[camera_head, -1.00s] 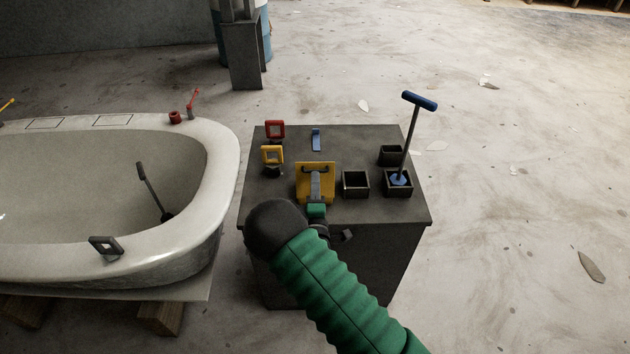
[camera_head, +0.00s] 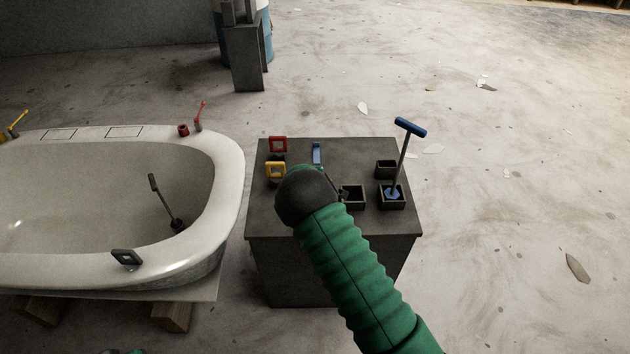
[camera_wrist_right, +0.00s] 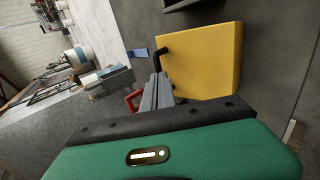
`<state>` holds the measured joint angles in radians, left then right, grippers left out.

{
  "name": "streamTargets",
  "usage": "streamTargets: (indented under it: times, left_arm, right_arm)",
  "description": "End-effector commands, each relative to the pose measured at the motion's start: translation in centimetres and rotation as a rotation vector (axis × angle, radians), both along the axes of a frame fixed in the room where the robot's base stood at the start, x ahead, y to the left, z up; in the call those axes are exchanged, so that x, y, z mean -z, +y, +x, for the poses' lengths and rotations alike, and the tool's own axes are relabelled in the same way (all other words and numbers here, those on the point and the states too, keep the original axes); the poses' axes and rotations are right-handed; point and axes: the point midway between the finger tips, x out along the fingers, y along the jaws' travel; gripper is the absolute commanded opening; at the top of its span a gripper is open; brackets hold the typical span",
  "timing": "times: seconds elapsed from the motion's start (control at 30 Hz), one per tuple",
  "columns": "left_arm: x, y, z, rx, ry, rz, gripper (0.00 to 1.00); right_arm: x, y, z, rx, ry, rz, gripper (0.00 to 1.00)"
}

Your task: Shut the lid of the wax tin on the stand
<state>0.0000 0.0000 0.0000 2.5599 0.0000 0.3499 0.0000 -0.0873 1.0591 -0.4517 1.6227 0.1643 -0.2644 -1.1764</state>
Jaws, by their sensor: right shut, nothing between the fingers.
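The wax tin shows in the right wrist view as a broad yellow lid panel (camera_wrist_right: 208,62) with a black bent handle (camera_wrist_right: 168,46) at its left edge. I cannot tell from this angle how far the lid is open. My right gripper (camera_wrist_right: 156,82) is shut and empty, its grey fingers close to the handle and the panel's left edge; I cannot tell if they touch. In the head view my dark right wrist hides the tin and the fingers over the grey stand (camera_head: 350,222).
On the stand are a red frame (camera_head: 278,144), a yellow frame (camera_head: 275,169), a blue piece (camera_head: 317,152), and open black boxes (camera_head: 354,197). A blue-handled tool (camera_head: 403,155) stands upright in one box. The white hull mould (camera_head: 232,165) is at left.

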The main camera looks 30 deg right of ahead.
Motion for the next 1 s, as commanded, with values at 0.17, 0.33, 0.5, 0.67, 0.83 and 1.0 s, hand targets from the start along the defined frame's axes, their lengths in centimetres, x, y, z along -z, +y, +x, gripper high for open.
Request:
streamTargets:
  times: [0.17, 0.33, 0.5, 0.67, 0.83, 1.0]
  left_arm:
    - [0.8, 0.0, 0.0, 0.0, 0.0, 0.0, 0.36]
    - [1.5, 0.0, 0.0, 0.0, 0.0, 0.0, 0.36]
    - [1.9, 0.0, 0.0, 0.0, 0.0, 0.0, 0.36]
    - [2.0, 0.0, 0.0, 0.0, 0.0, 0.0, 0.36]
    - [2.0, 0.0, 0.0, 0.0, 0.0, 0.0, 0.36]
    - [2.0, 0.0, 0.0, 0.0, 0.0, 0.0, 0.36]
  right_arm:
    - [1.3, -0.5, 0.9, 0.0, 0.024, 0.016, 0.0]
    - [1.9, -0.9, 1.4, 0.0, 0.025, 0.015, 0.0]
    - [2.2, -1.1, 1.7, 0.001, 0.023, 0.016, 0.0]
    - [2.3, -1.1, 1.9, 0.0, 0.023, 0.015, 0.0]
    - [2.4, -1.1, 2.0, 0.0, 0.023, 0.015, 0.0]
    - [2.4, -1.1, 2.0, 0.0, 0.023, 0.015, 0.0]
